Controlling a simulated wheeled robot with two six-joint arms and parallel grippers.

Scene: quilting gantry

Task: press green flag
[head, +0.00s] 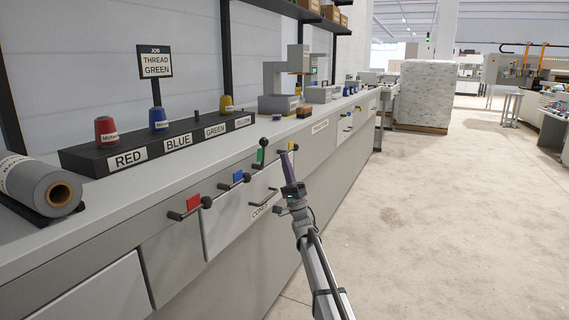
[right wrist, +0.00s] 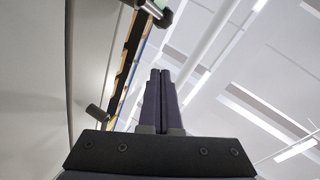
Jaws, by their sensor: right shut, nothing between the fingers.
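The green flag (head: 260,155) is a small green plate on the front of the long grey counter, between the blue flag (head: 238,176) and the yellow flag (head: 281,148). A dark lever with a ball knob (head: 264,142) stands upright beside it. My right gripper (head: 285,156) is shut and empty, fingers pointing up, just right of the green flag and close to the yellow one. I cannot tell whether it touches anything. In the right wrist view the closed fingers (right wrist: 160,76) show below a dark rounded end (right wrist: 160,17). My left gripper is out of view.
A red flag (head: 193,202) with a knobbed lever is nearer on the counter front. On top, a black rack (head: 90,160) labelled RED, BLUE, GREEN, YELLOW holds thread cones. A sign (head: 155,62) reads THREAD GREEN. A grey roll (head: 40,185) lies at left. The floor at right is clear.

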